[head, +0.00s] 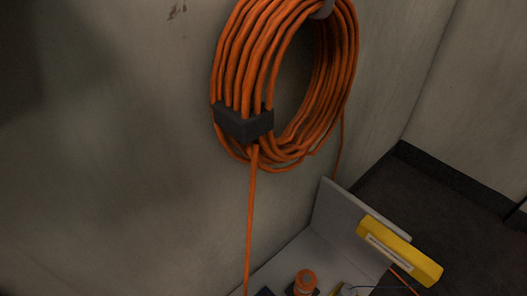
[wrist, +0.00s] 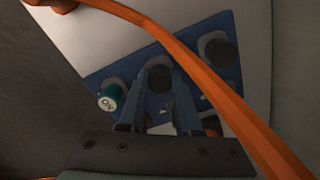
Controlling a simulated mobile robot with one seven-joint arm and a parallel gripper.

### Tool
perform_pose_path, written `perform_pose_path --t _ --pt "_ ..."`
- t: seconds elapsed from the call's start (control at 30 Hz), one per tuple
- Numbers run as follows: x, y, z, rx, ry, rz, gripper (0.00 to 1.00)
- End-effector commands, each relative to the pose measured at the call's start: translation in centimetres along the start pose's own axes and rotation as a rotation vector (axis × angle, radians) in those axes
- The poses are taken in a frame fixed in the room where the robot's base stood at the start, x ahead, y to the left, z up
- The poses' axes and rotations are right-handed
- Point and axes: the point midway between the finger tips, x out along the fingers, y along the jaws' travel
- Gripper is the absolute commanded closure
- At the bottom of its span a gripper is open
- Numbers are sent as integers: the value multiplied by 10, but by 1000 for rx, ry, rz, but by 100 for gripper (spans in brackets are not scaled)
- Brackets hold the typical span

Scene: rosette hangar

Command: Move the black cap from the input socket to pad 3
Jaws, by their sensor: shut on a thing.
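In the wrist view my gripper (wrist: 159,72) reaches down to a blue panel (wrist: 118,66). Its two fingers close in on a black round cap (wrist: 159,80), and it is shut on it. The cap appears at or close above the panel; I cannot tell whether it is still seated. A second black round piece (wrist: 218,52) sits on the panel to the right. I cannot make out which spot is the input socket or pad 3. My gripper does not show in the head view.
An orange cable (wrist: 205,72) crosses the wrist view close to the camera. The head view shows a coiled orange cable (head: 245,60) on the wall, a grey shelf (head: 300,258) and a yellow bar (head: 400,250).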

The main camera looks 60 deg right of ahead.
Motion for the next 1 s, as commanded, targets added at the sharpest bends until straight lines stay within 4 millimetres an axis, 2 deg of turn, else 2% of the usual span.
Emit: perform_pose_path --t 0.7,0.73,0.9,1.0 --pt "1 0 0 -1 0 0 100" --pt "1 0 0 -1 0 0 62" --pt "1 0 0 -1 0 0 32" --pt "1 0 0 0 0 0 32"
